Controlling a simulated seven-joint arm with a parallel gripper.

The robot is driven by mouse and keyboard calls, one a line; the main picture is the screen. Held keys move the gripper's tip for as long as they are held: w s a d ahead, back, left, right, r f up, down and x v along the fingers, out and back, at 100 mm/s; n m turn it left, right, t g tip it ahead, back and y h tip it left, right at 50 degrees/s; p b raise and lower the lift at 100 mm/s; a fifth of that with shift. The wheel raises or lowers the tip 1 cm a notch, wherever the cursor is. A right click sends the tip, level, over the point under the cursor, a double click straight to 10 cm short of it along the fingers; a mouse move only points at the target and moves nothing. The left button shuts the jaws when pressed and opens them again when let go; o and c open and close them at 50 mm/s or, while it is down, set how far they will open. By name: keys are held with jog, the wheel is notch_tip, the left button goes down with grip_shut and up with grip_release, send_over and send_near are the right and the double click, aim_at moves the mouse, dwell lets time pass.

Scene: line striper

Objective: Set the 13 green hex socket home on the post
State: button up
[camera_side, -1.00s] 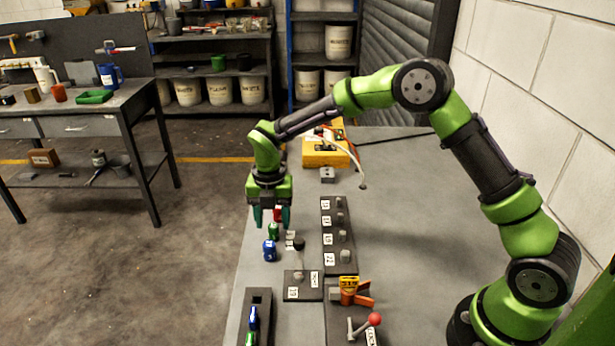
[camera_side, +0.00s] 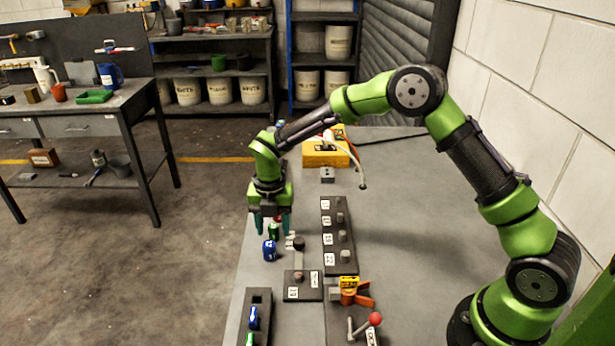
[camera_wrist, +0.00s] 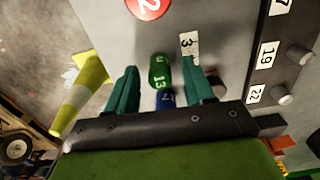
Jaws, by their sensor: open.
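The green hex socket marked 13 (camera_wrist: 158,72) stands between the spread teal fingers of my gripper (camera_wrist: 159,67) in the wrist view, with space on both sides. In the side view, my gripper (camera_side: 270,222) points down just above and around the green socket (camera_side: 274,232), and its fingers partly hide it. The dark rail (camera_side: 325,262) to the right carries several grey posts beside number labels. In the wrist view, labels 17, 19 and 22 show, with posts (camera_wrist: 299,54) beside them. I cannot read a 13 label at any post.
A blue socket (camera_side: 269,250) stands close in front of the green one. A small plate (camera_side: 303,286) with an upright dark-topped rod (camera_side: 299,244) is near, right of the sockets. An orange clamp (camera_side: 352,291) stands further right.

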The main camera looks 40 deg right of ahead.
grip_shut()
jog(key=shift+r, duration=0.65)
jog(key=shift+r, duration=1.9)
jog(key=s+d+r+m, duration=0.2)
jog(key=d+m, duration=0.1)
jog(key=d, duration=0.7)
jog(key=s+d+r+m, duration=0.2)
jog(key=d+r+m, duration=0.1)
jog(key=d, duration=0.6)
jog(key=shift+w+d+f, duration=0.1)
jog(key=shift+w+f, duration=0.05)
jog(key=shift+f, duration=1.2)
jog(key=shift+w+d+f, duration=0.1)
jog(key=shift+w+f, duration=0.05)
jog(key=shift+f, duration=1.15)
